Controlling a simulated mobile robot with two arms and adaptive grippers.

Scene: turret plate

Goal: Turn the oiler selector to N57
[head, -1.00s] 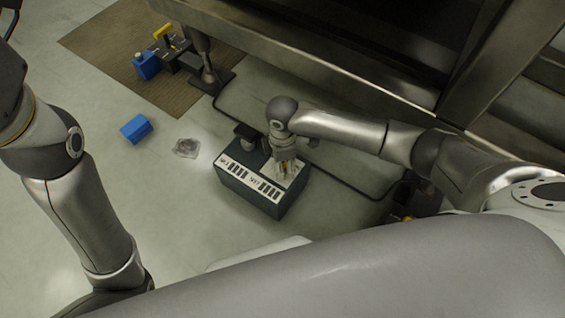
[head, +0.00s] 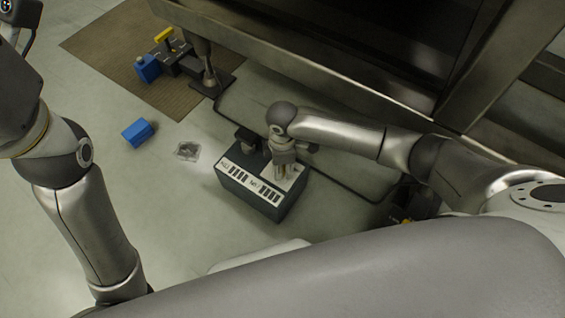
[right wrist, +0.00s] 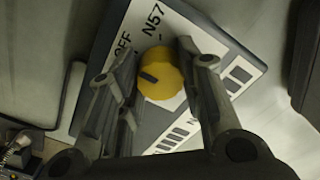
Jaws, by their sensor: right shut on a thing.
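The oiler box (head: 248,196) is a dark box with a pale labelled top, standing on the floor at mid-picture in the head view. In the right wrist view its plate (right wrist: 183,30) reads "OFF" and "N57". The round yellow selector knob (right wrist: 162,80) has a dark pointer mark on its left part; exactly which label it points to I cannot tell. My right gripper (head: 284,172) comes down on the box top. In the right wrist view its fingers (right wrist: 159,55) stand on either side of the knob, shut on it. In the head view they hide the knob.
A small blue block (head: 138,132) and a clear bag-like item (head: 187,151) lie on the floor to the left. A brown mat (head: 120,50) holds a blue and yellow device (head: 160,60). A steel frame (head: 330,85) and a dark cable (head: 350,184) lie behind the box.

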